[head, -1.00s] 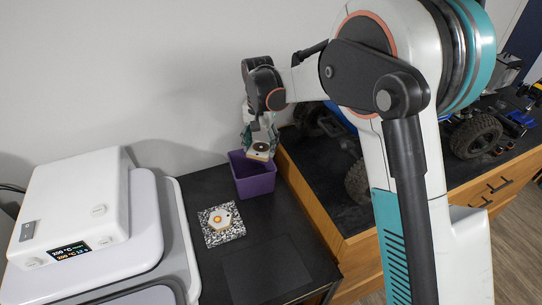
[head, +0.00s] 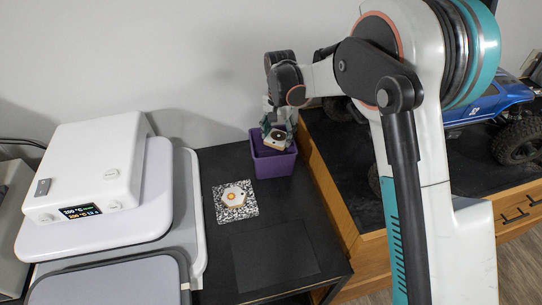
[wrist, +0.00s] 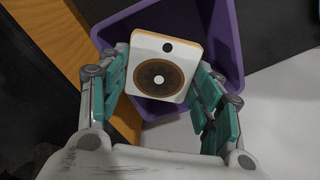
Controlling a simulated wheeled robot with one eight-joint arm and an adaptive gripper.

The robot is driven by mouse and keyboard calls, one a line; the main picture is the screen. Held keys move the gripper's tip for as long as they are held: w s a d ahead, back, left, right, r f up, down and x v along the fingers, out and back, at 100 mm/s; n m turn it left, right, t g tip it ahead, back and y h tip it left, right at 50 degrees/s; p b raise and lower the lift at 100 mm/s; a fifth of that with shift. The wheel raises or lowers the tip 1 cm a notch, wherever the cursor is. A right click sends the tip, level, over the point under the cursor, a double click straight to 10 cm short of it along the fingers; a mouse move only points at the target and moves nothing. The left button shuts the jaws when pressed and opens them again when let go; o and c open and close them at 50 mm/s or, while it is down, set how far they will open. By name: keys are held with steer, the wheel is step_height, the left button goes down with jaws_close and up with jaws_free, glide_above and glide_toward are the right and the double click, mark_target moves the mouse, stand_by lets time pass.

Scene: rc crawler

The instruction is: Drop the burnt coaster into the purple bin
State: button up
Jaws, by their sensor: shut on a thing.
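The burnt coaster (head: 276,140) is a pale, rounded-corner plate with a dark brown ringed disc and a small black dot. My gripper (head: 278,132) is shut on its edges. The wrist view shows the burnt coaster (wrist: 157,75) between the two teal fingers of my gripper (wrist: 162,82). The purple bin (head: 274,165) stands on the black table against the wall. The coaster is over the bin's mouth, near rim height in the head view. The wrist view shows the purple bin (wrist: 228,40) behind and around the coaster. Most of the bin's inside is hidden.
A pale hexagonal coaster (head: 234,197) with an orange ring lies on a speckled tile (head: 247,211) in front of the bin. A white heat press (head: 95,170) stands at left. A wooden workbench (head: 340,215) with a blue crawler (head: 500,100) borders the right.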

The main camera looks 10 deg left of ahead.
steer(key=o, duration=1.1)
steer(key=shift+o, duration=0.2)
step_height(320, 180, up, 12)
steer(key=shift+f, duration=0.1)
